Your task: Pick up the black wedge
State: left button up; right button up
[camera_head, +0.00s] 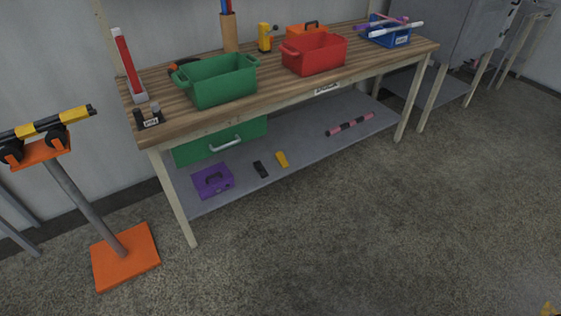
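A small black block, which looks like the black wedge (260,168), lies on the grey lower shelf of the workbench. Neither of my grippers can be seen in the head view.
The wooden bench top (270,90) overhangs the lower shelf (300,140). It bears a green bin (220,82) and a red bin (315,55). A green drawer (220,143) hangs beneath. An orange-based stand (125,257) is at left.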

aim_at(258, 166)
jog(key=i+l+u, duration=0.1)
jog(key=i+l, duration=0.35)
jog(key=i+l+u, duration=0.1)
jog(key=i+l, duration=0.3)
jog(key=l, duration=0.15)
jog(key=i+l+u, duration=0.1)
jog(key=i+l, duration=0.3)
jog(key=l, duration=0.15)
